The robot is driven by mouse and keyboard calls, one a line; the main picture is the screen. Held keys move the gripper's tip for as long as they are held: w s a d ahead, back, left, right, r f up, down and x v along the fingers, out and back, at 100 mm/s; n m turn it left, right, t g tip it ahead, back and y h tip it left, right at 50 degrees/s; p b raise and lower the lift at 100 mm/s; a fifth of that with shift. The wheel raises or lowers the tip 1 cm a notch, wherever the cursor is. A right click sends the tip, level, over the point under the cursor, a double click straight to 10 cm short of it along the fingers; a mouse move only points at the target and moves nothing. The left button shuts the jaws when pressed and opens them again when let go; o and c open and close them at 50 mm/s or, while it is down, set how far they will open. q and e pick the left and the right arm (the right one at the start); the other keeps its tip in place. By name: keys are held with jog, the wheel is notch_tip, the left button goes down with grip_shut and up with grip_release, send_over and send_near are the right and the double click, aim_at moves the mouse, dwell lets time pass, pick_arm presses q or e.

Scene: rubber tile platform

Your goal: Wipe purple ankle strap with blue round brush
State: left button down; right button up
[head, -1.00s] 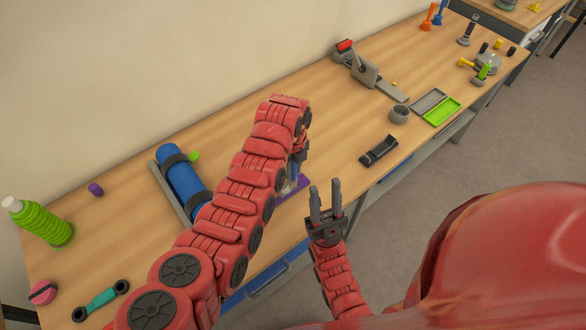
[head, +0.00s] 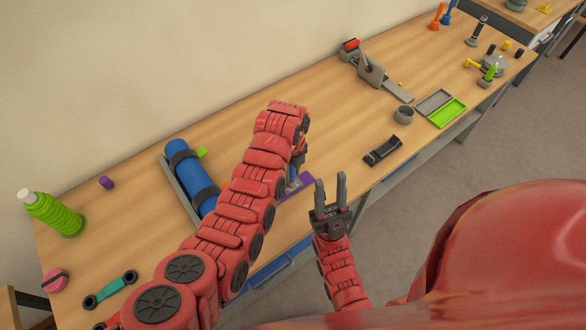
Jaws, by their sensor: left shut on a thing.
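The purple ankle strap (head: 299,186) lies flat on the wooden table near its front edge, partly covered by my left arm. My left gripper (head: 294,176) points down just above the strap, mostly hidden behind its own red arm. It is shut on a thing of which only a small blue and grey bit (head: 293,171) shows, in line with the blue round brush. I cannot tell whether the brush touches the strap. My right gripper (head: 330,188) is open and empty, with two grey fingers pointing up, in front of the table edge.
A blue roll with black bands (head: 180,173) lies left of my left arm. The table behind my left gripper is clear.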

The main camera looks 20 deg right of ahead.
pick_arm(q)
jog(key=shift+a, duration=0.1)
jog(key=shift+s+a+r+p, duration=0.1)
jog(key=shift+s+a+p, duration=0.15)
jog(key=shift+a+p, duration=0.45)
jog(key=shift+s+a+p, duration=0.2)
jog(key=shift+a+p, duration=0.1)
jog(key=shift+p, duration=0.05)
jog(key=shift+w+d, duration=0.1)
jog(key=shift+d, duration=0.05)
jog(key=shift+w+d+f+b, duration=0.25)
jog(key=shift+d+b, duration=0.3)
jog(key=shift+b, duration=0.25)
jog(key=shift+w+d+r, duration=0.15)
jog(key=shift+d, duration=0.3)
jog(key=shift+b, duration=0.4)
